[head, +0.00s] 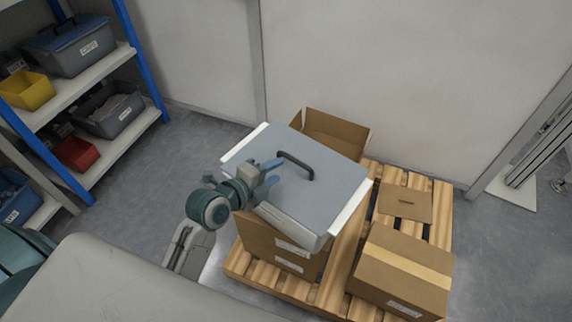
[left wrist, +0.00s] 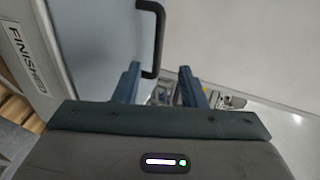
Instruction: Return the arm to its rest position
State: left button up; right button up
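My left gripper (head: 271,173) is over the near left part of a grey-blue lidded bin (head: 320,190) in the head view. Its two blue fingers are apart with nothing between them, as the left wrist view (left wrist: 159,90) also shows. The bin's dark handle (head: 297,163) stands up on the lid, just beyond the fingertips and apart from them. The handle also shows in the left wrist view (left wrist: 158,38), ahead of the fingers. A "FINISHED" label (left wrist: 27,57) is on the bin's side there. My right gripper is in neither view.
The bin sits over cardboard boxes on a wooden pallet (head: 345,268). A taped carton (head: 402,270) stands at the pallet's right, with a flat cardboard piece (head: 405,204) behind it. A blue-framed shelf (head: 140,58) with bins is at left; grey floor lies between.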

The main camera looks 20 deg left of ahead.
pick_arm(q)
jog(key=shift+v, duration=1.5)
